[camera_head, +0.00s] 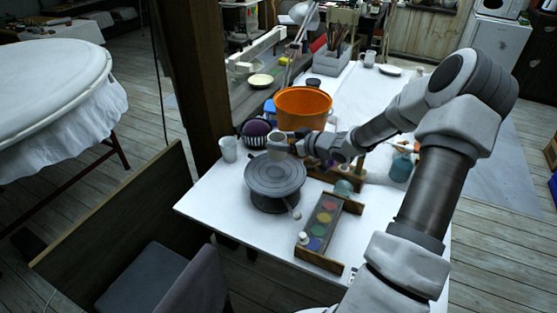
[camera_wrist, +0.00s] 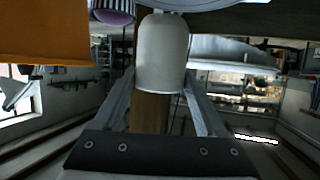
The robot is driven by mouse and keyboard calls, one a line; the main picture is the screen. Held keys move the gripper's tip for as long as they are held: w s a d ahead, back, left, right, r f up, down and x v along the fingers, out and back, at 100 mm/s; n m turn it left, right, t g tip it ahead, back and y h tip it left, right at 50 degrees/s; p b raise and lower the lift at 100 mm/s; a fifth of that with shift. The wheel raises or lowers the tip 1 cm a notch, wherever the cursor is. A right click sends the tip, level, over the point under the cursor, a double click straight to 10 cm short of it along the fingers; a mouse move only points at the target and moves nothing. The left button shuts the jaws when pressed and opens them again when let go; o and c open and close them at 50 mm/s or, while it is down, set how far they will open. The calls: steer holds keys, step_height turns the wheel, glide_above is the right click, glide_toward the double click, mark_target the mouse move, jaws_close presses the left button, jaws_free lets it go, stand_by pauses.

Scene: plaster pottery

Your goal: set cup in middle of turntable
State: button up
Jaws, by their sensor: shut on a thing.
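My gripper (camera_head: 291,143) is shut on a pale cup (camera_head: 277,147), which shows upright-looking over the back part of the dark grey round turntable (camera_head: 275,175). I cannot tell whether the cup touches the disc. In the wrist view the same cup (camera_wrist: 162,55) sits between the two fingers of my gripper (camera_wrist: 160,85). The turntable's middle is bare in the head view.
Another pale cup (camera_head: 229,149) stands left of the turntable. A purple striped thing (camera_head: 256,131) and an orange bucket (camera_head: 303,106) stand behind. A paint palette box (camera_head: 324,222) lies to the right. The table's front left (camera_head: 215,205) is clear.

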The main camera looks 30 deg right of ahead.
mark_target(280, 156)
steer(key=shift+s+a+f, duration=0.45)
steer(key=shift+a, duration=0.15)
steer(key=shift+f, duration=0.35)
steer(key=shift+f+b, duration=0.4)
steer(key=shift+f, duration=1.25)
steer(key=shift+f, duration=0.1)
steer(key=shift+f, duration=0.25)
steer(key=o, duration=1.4)
steer(key=shift+o, duration=0.2)
steer(key=shift+s+r, duration=0.1)
steer(key=shift+r, duration=0.4)
steer(key=p+v, duration=0.1)
steer(key=v, duration=1)
steer(key=shift+s, duration=0.35)
steer(key=shift+d, duration=0.15)
